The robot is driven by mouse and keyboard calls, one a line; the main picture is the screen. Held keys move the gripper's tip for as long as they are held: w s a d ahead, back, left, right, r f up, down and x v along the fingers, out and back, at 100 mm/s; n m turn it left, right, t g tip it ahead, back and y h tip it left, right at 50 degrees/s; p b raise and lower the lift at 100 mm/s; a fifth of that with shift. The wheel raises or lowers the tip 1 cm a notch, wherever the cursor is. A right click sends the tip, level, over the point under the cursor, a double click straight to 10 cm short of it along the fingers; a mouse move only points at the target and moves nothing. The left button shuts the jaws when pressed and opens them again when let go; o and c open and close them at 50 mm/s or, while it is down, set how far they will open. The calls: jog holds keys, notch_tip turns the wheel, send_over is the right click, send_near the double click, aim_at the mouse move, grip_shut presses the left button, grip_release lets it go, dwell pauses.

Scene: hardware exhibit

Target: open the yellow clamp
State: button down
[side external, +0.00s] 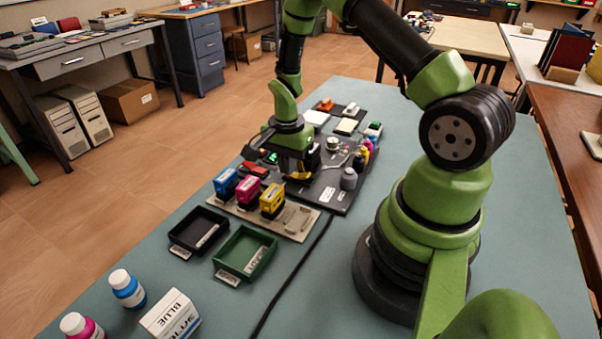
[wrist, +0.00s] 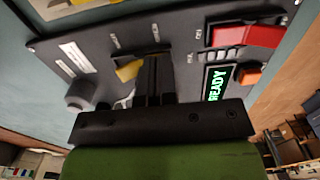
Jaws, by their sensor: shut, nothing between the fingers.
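The yellow clamp (side external: 301,177) is on the dark panel, close beside my gripper in the side view. In the wrist view a yellow part of the clamp (wrist: 128,71) shows just left of the fingers, and the rest is hidden behind them. My gripper (side external: 291,174) points down at the panel with its fingers low over it. In the wrist view the fingers of my gripper (wrist: 155,65) are together with nothing between them. I cannot tell whether they touch the clamp or how far it is open.
The dark panel (side external: 331,196) carries a red part (wrist: 245,36), an orange button (wrist: 249,76) and a lit READY display (wrist: 216,83). Blue (side external: 226,183), magenta (side external: 247,190) and yellow (side external: 272,201) cartridges stand in front. Black (side external: 198,231) and green (side external: 245,254) trays lie nearer.

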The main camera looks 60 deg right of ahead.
jog(key=shift+r, duration=3.4)
jog(key=s+a+r+n+t, duration=0.3)
jog(key=a+r+n, duration=0.15)
jog(key=r, duration=0.45)
jog(key=s+a+r+n+t, duration=0.2)
jog(key=s+a+r+n, duration=0.3)
jog(key=r, duration=0.5)
jog(key=s+a+r+n+t+y, duration=0.2)
jog(key=s+a+n, duration=0.2)
jog(key=s+a, duration=0.1)
jog(key=shift+s+r, duration=0.35)
jog(key=shift+s, duration=0.2)
